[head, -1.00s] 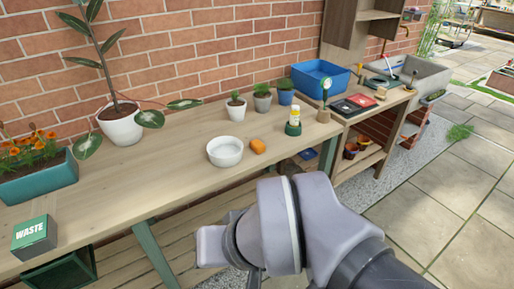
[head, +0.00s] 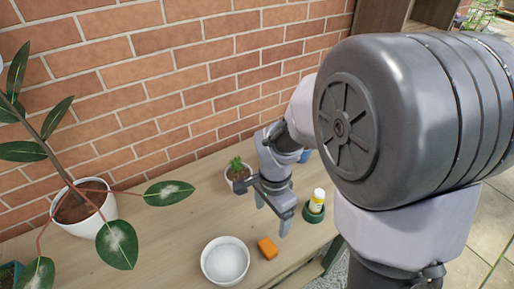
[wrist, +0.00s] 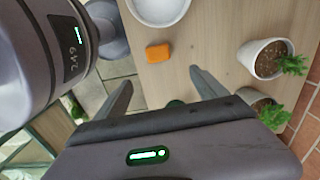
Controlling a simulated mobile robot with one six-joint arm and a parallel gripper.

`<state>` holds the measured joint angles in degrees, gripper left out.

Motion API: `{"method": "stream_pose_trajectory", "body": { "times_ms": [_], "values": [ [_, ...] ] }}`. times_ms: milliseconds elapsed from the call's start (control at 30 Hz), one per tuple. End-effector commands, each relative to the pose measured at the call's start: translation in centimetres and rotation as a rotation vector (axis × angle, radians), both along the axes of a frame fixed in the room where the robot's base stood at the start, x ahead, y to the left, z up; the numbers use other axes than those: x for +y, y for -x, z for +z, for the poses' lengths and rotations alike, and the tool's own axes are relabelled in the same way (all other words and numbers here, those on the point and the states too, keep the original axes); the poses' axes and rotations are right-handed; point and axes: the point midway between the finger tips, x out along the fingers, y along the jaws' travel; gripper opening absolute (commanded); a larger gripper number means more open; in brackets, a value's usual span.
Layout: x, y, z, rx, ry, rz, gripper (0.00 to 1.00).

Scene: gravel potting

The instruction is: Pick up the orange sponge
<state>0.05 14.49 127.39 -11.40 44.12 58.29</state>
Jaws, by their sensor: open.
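The orange sponge (head: 267,248) lies on the wooden bench, just right of a white bowl (head: 225,262). In the wrist view the sponge (wrist: 158,53) lies beyond my fingertips, near the bowl (wrist: 160,8). My gripper (head: 272,218) is above the bench, behind the sponge in the head view, with its fingers pointing down. In the wrist view my gripper (wrist: 158,85) has its two fingers spread wide with nothing between them. The sponge is fully visible and apart from the fingers.
Another potted plant (wrist: 268,58) is at right in the wrist view. The bench (head: 165,245) left of the bowl is clear.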

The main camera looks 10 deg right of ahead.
Motion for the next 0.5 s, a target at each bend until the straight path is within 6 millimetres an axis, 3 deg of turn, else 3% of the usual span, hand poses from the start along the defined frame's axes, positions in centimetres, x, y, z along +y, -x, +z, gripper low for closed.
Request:
{"method": "stream_pose_trajectory", "body": {
  "times_ms": [167,400,500],
  "values": [
    [0.0,0.0,-1.5,0.005,0.001,-0.006,0.82],
    [0.0,0.2,-9.0,0.008,0.001,-0.005,0.82],
    [0.0,0.1,-11.2,0.006,0.0,-0.005,0.82]
  ]
}}
